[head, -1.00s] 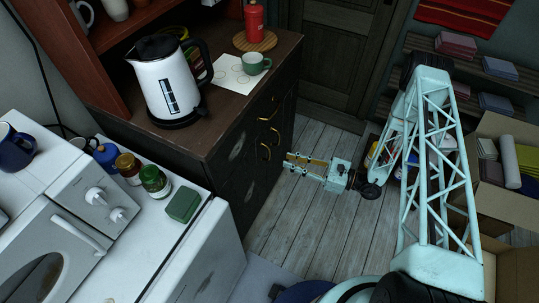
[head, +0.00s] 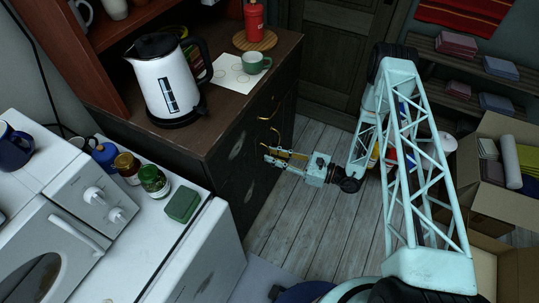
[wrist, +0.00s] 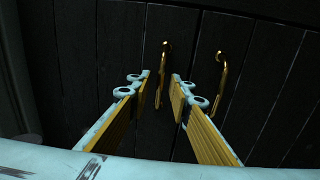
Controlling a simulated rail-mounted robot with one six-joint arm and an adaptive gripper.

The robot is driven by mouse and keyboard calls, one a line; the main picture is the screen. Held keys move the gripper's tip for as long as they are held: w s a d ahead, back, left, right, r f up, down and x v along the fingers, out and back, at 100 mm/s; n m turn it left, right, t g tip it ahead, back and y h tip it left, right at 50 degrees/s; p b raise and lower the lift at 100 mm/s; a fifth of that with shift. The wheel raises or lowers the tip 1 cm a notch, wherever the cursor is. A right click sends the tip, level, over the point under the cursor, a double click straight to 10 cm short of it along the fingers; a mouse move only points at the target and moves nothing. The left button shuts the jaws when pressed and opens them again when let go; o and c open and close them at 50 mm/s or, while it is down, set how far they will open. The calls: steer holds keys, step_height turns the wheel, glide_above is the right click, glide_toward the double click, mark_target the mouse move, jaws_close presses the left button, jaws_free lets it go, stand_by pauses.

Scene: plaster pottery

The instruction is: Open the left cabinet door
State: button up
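The dark wooden cabinet (head: 232,190) stands left of my gripper in the head view. Two curved brass handles show on its doors in the wrist view. The left handle (wrist: 163,72) lies in the gap between my fingers, near their tips. The right handle (wrist: 221,80) is outside, to the right of my right finger. My gripper (head: 268,154) is open with yellow inner pads, close to the cabinet front; its fingers also show in the wrist view (wrist: 164,80). No finger is closed on a handle. Contact with the door cannot be told.
A white kettle (head: 168,82), a green cup (head: 253,61) and a red canister (head: 254,22) stand on the cabinet top. A white stove (head: 205,258) is in front at left. Cardboard boxes (head: 480,205) stand at right. The wooden floor (head: 285,215) beside the cabinet is largely clear.

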steer(key=shift+x, duration=0.75)
jaws_close()
